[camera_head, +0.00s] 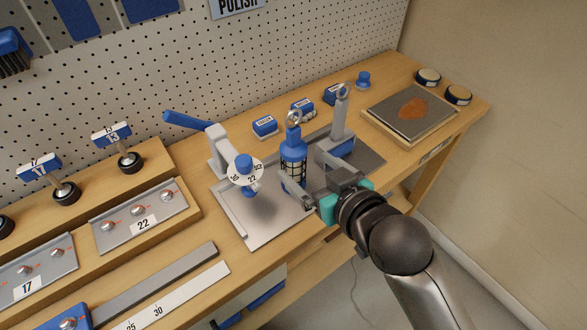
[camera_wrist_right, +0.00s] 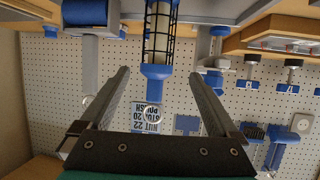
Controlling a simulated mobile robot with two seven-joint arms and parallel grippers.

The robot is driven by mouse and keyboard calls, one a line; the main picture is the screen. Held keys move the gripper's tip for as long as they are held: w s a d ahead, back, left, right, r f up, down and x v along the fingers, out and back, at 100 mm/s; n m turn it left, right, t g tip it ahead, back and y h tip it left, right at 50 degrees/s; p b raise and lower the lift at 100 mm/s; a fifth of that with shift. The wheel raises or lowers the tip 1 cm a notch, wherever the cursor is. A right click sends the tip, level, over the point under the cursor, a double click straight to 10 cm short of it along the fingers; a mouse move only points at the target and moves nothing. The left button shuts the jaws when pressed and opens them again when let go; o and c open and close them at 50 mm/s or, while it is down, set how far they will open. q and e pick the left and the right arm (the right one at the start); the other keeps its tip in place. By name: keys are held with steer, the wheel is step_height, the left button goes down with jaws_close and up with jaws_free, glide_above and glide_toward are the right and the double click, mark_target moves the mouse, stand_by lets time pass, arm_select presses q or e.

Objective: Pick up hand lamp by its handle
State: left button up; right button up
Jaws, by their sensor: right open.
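The hand lamp (camera_head: 294,150) stands upright on a grey metal plate (camera_head: 262,222) at mid-bench. It has a blue handle, a ring on top and a dark wire cage below. My right gripper (camera_head: 312,182) is open on the near right side of the lamp, its fingers pointing towards it. In the right wrist view, where the scene is upside down, the blue handle (camera_wrist_right: 155,76) shows in line with the gap between the open fingers (camera_wrist_right: 159,74). I cannot tell whether a finger touches it. The right hand partly hides the plate. My left gripper is not in view.
A grey clamp with a blue lever (camera_head: 187,121) stands left of the lamp, and a grey post with a ring (camera_head: 341,120) stands close on its right. Small blue blocks (camera_head: 265,126) lie behind. A framed plate (camera_head: 412,108) lies at the right end.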

mark_target(300, 161)
steer(key=shift+x, duration=1.2)
steer(key=x, duration=0.1)
steer(key=b+x, duration=0.1)
steer(key=x, duration=0.2)
steer(key=shift+d+f+b, duration=0.25)
steer(key=shift+f+b, duration=0.05)
steer(key=shift+b, duration=0.05)
steer(key=shift+w+a+f, duration=0.15)
steer(key=shift+w+a, duration=0.15)
steer(key=shift+w, duration=0.25)
jaws_close()
